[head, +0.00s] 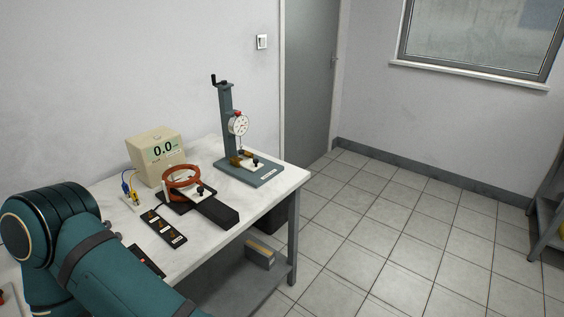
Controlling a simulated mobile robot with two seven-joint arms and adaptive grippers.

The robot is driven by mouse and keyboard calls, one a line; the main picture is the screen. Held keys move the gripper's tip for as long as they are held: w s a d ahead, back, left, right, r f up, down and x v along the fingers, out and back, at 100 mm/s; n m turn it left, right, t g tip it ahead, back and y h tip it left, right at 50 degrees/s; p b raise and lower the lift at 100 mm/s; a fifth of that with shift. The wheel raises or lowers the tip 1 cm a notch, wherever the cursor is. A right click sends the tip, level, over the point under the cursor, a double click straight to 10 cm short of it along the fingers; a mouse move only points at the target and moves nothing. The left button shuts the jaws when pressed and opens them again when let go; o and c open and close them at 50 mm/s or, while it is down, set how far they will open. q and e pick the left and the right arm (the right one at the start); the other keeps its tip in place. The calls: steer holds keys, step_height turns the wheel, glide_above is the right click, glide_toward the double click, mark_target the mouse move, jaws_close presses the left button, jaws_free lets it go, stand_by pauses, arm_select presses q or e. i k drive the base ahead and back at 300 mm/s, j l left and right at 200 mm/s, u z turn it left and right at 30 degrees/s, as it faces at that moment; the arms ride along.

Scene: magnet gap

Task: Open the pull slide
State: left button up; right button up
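A black slide-like track (217,212) lies on the white table, reaching toward its front edge. A copper-red ring coil (181,183) stands over its back end, and a pale plate with a small black knob (200,189) sits by the ring. A second small dark knob (256,162) is on the base of the teal gauge stand (226,108). I cannot tell from labels which part is the pull slide, or whether it is open. My teal arm fills the lower left; neither gripper is in view.
A beige meter (156,152) reading 0.0 stands at the back of the table. Black labelled strips (164,228) lie in front of the ring. The white tabletop (205,256) has a bare patch near its front edge. The tiled floor (400,230) to the right is clear.

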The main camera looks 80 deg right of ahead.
mark_target(249, 164)
steer(key=z, duration=2.5)
steer(key=i+l, duration=0.4)
steer(key=i+z, duration=0.05)
